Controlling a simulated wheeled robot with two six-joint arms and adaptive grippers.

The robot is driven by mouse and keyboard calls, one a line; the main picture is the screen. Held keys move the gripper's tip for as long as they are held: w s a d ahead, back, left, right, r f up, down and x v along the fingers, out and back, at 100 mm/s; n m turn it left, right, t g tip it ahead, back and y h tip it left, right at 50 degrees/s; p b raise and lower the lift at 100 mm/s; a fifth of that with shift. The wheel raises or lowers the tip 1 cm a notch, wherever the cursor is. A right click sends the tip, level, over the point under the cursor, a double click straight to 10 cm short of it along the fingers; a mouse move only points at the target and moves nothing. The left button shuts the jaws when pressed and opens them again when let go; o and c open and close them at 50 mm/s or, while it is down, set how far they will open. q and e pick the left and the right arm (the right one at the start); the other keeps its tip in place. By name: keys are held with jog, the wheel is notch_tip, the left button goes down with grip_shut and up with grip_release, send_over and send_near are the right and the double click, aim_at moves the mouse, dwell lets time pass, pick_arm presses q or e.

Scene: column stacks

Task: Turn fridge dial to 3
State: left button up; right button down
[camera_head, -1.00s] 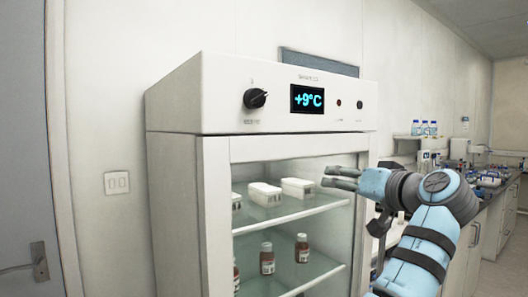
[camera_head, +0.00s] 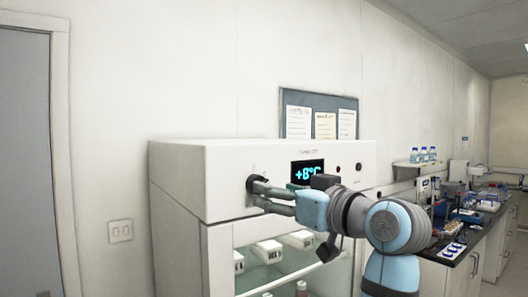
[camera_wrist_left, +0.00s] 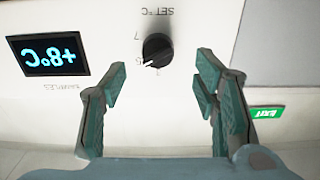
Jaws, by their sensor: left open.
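The black fridge dial (camera_wrist_left: 157,50) shows in the left wrist view on the white panel, upside down, under "SET °C". Its white mark points down-left near a digit that looks like 5; a 7 is above it. In the head view the dial (camera_head: 255,180) is partly hidden by my gripper. The display (camera_wrist_left: 48,54) reads +8°C. My left gripper (camera_wrist_left: 163,75) is open, with its fingertips on both sides of the dial and gaps visible between. It also shows in the head view (camera_head: 262,190). My right gripper is not in view.
The fridge (camera_head: 190,185) has a glass front with white boxes (camera_head: 268,250) on a shelf. A noticeboard (camera_head: 310,118) hangs behind it. A lab bench (camera_head: 465,250) stands at the right. A green EXIT sign (camera_wrist_left: 268,112) shows in the wrist view.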

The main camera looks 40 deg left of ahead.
pick_arm(q)
jog(key=x, duration=0.6)
jog(key=shift+w+a+f, duration=0.1)
jog(key=shift+w, duration=0.1)
jog(key=shift+s+d, duration=0.1)
jog(key=shift+d, duration=0.1)
jog(key=shift+c, duration=0.2)
jog(key=shift+d, duration=0.1)
jog(key=c, duration=1.1)
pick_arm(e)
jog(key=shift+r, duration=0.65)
pick_arm(q)
jog(key=shift+n, duration=0.3)
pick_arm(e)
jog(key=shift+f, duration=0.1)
pick_arm(q)
jog(key=n+b, duration=0.2)
jog(key=n, duration=0.9)
jog(key=shift+b, duration=0.35)
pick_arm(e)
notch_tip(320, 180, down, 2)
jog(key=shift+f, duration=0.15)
pick_arm(q)
jog(key=shift+r+n, duration=0.2)
jog(key=shift+n, duration=0.1)
